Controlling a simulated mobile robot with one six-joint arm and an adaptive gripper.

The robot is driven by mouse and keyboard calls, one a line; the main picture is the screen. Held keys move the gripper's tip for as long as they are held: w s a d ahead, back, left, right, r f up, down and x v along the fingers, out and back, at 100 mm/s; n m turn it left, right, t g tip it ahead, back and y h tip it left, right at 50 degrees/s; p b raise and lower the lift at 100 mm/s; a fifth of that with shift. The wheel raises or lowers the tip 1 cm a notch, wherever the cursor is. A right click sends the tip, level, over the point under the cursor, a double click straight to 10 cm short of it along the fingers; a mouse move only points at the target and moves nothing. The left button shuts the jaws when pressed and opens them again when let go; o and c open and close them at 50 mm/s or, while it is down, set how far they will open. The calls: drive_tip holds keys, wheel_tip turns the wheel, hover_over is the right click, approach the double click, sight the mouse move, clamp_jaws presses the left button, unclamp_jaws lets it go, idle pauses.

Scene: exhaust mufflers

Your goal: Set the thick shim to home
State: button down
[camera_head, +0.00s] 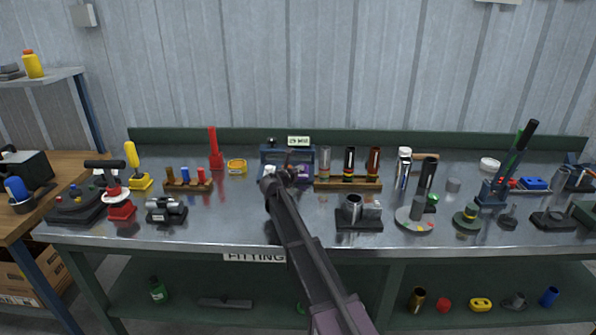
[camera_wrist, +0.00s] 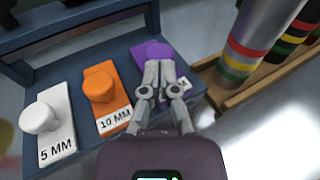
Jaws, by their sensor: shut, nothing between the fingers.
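The purple shim (camera_wrist: 139,54) lies in the right slot of a blue rack (camera_wrist: 100,40), with a round knob on top and its label mostly hidden behind my fingers. To its left lie an orange shim (camera_wrist: 101,88) marked 10 MM and a white shim (camera_wrist: 50,124) marked 5 MM, each with a knob. My gripper (camera_wrist: 159,76) is shut and empty, its fingertips over the near part of the purple shim, just in front of its knob. Whether they touch it cannot be told. In the head view my gripper (camera_head: 284,175) partly covers the rack (camera_head: 270,157).
A wooden rack (camera_head: 347,185) with banded cylinders stands close to the right of the shim rack. A wooden stand (camera_head: 188,186) with coloured pegs is on the left. A black fixture with a metal cup (camera_head: 353,209) stands in front right.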

drive_tip(key=w, duration=0.5)
drive_tip(key=shift+w+d+r, duration=0.1)
drive_tip(key=shift+w, duration=0.05)
idle(0.4)
drive_tip(key=shift+s+a, duration=0.3)
drive_tip(key=shift+s, duration=0.2)
drive_tip(key=p+v, duration=0.2)
drive_tip(key=v, duration=1.1)
drive_tip(key=shift+s+p, duration=0.15)
drive_tip(key=shift+p, duration=0.15)
drive_tip(key=shift+r, duration=0.1)
